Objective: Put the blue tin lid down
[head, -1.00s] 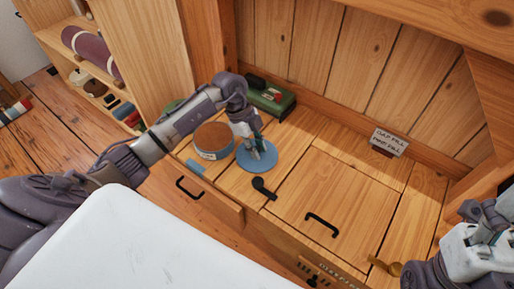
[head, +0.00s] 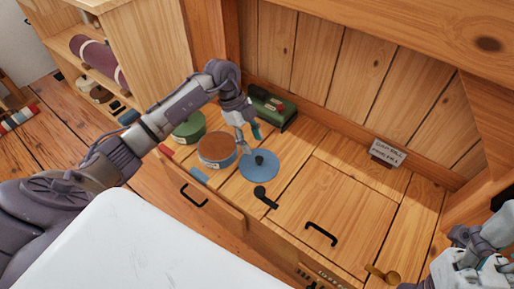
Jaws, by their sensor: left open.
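The blue tin lid (head: 259,169) is a flat round disc with a dark knob on top. It lies on the wooden bench top, just right of a round tin with a brown top (head: 217,148). My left gripper (head: 250,139) is open and empty, a little above and behind the lid's knob, apart from it. My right gripper (head: 472,262) is at the lower right corner, partly cut off by the frame, and its fingers do not show clearly.
A green round tin (head: 188,128) stands left of the brown-topped tin. A green box (head: 272,107) is against the back wall. A small sign (head: 387,152) stands at the back right. A black latch (head: 264,197) is in front of the lid. The bench top right of the lid is clear.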

